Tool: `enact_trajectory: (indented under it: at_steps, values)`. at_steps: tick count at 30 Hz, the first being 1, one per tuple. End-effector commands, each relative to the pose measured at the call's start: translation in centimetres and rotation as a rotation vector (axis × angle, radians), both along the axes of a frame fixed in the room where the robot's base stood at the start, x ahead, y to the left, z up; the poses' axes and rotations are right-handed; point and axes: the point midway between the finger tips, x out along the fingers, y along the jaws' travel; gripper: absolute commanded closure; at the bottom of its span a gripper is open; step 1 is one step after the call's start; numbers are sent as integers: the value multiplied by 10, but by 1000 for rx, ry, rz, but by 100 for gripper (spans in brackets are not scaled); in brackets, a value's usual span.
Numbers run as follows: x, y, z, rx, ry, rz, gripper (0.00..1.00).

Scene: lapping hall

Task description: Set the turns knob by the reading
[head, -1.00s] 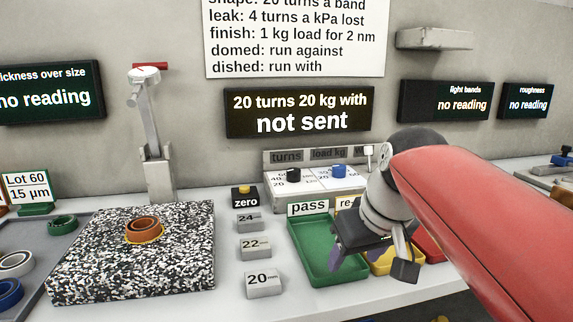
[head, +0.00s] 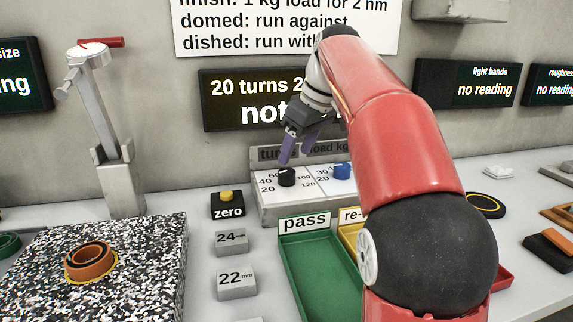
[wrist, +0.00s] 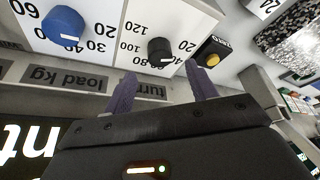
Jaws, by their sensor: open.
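The black turns knob (head: 287,177) sits on the white dial panel (head: 268,204), on a scale printed from 20 to 120. In the wrist view the knob (wrist: 160,52) shows a short white mark towards the display side; the exact number it points to is unclear. My gripper (head: 297,155) is open, its purple fingers just above the turns knob and apart from it in the wrist view. The display (head: 228,95) reads "20 turns 2…" and "not…", the rest hidden by my arm. The light bands display (head: 486,90) says "no reading".
The blue load knob (head: 341,171) is right beside the turns knob. A yellow zero button (head: 226,196) stands to the left, with grey size blocks (head: 236,284) below. The green pass tray (head: 318,270) is in front. An orange ring (head: 90,261) rests on the speckled plate (head: 150,235).

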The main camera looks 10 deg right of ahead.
Motion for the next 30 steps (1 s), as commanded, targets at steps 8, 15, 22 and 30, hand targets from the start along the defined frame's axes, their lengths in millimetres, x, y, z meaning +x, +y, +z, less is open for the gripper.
enact_trajectory:
  at_steps: [8,15,22,30]
  values:
    - [13,10,-39,0,1,0,43]
    - [16,13,-50,-1,-1,0,43]
    - [16,13,-50,0,0,-1,50]
    - [16,13,-50,0,0,-1,85]
